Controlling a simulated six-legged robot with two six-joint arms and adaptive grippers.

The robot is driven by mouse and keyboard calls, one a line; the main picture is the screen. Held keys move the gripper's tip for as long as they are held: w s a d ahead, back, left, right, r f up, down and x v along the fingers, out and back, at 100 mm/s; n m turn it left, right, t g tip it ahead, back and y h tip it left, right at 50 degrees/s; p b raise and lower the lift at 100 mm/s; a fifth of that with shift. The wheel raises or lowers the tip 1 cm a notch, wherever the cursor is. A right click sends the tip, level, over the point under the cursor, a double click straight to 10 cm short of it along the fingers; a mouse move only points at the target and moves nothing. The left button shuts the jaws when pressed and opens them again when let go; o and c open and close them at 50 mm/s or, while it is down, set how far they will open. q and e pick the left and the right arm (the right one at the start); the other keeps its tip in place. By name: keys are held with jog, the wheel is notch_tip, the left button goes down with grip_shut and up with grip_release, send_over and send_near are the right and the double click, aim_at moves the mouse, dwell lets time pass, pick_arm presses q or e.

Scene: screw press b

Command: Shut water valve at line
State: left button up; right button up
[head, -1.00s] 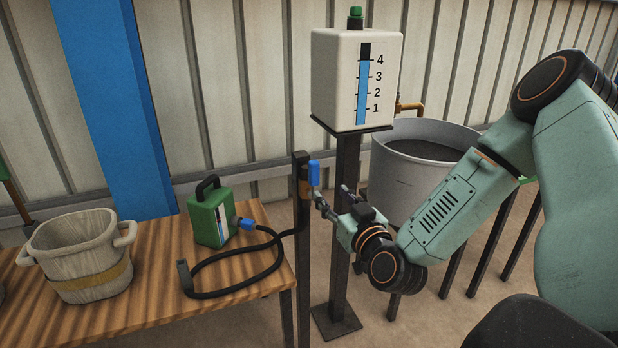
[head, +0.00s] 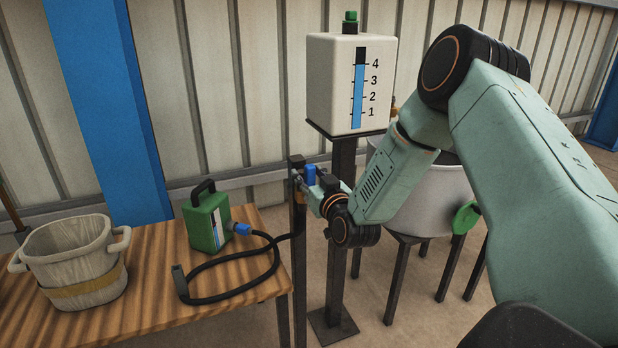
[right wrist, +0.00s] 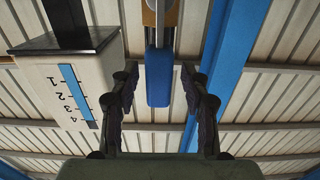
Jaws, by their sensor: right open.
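The water valve's blue handle (head: 309,174) sits upright on a dark post (head: 298,250), partly hidden by my gripper in the head view. My right gripper (head: 309,182) is at the handle. In the right wrist view the blue handle (right wrist: 159,78) lies between the two open fingers (right wrist: 160,105), with a gap on each side. A white tank (head: 345,85) with a scale from 1 to 4 stands behind; its blue level reaches about 4. My left gripper is not in view.
A wooden table (head: 150,290) at left bears a pot (head: 80,262), a green canister (head: 207,222) and a black hose (head: 225,290). A grey vat (head: 430,205) stands behind my right arm. A blue column (head: 110,110) stands at the wall.

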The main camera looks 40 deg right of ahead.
jog(key=shift+d+r, duration=0.1)
jog(key=shift+r, duration=0.05)
jog(key=shift+c, duration=0.2)
jog(key=shift+w, duration=0.1)
jog(key=c, duration=0.3)
grip_shut()
